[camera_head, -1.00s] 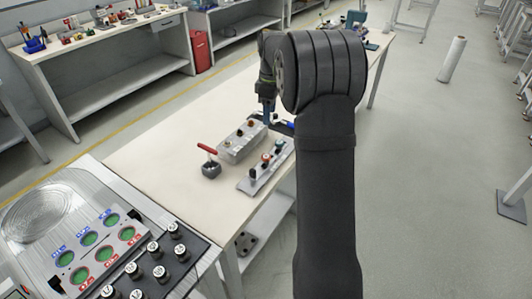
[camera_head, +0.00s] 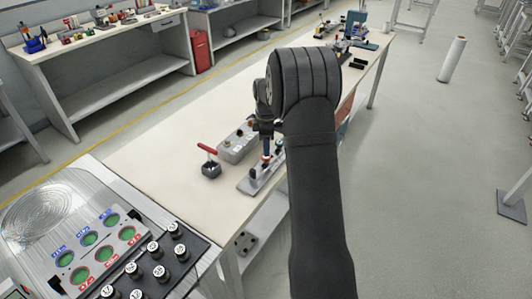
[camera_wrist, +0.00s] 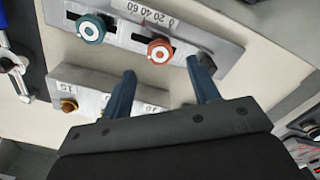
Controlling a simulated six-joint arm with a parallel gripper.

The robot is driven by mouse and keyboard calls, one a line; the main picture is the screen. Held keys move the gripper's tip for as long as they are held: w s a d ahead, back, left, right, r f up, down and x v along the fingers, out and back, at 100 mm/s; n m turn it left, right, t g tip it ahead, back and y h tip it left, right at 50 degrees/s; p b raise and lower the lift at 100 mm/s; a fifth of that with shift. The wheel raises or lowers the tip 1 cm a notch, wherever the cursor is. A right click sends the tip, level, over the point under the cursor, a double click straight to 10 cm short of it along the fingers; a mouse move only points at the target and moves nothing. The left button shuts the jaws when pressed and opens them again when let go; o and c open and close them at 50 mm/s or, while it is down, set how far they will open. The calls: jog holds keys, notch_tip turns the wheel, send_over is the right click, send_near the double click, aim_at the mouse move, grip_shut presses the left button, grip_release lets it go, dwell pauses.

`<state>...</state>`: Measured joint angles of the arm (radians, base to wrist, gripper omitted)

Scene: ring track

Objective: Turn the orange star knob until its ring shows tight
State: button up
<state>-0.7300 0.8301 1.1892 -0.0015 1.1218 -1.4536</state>
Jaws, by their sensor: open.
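The orange knob (camera_wrist: 160,50) stands on a grey metal panel (camera_wrist: 225,52) in the wrist view, with a white ring on its face. Whether its rim is star-shaped, and what its ring reads, is too small to tell. My gripper (camera_wrist: 162,67) is open, its two blue fingers spread wide below the knob in the picture, with nothing between them. A teal knob (camera_wrist: 91,29) with a white ring sits to the left on the same panel. In the head view my gripper (camera_head: 266,143) is over the panel (camera_head: 250,186), partly hiding its knobs.
A second grey box (camera_wrist: 92,80) with an amber knob (camera_wrist: 69,105) lies close beside the panel. A red-handled device (camera_head: 210,168) stands left of the panel. The table (camera_head: 160,150) is clear further left.

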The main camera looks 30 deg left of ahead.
aim_at(266, 159)
jog(key=shift+f, duration=2.3)
jog(key=c, duration=1)
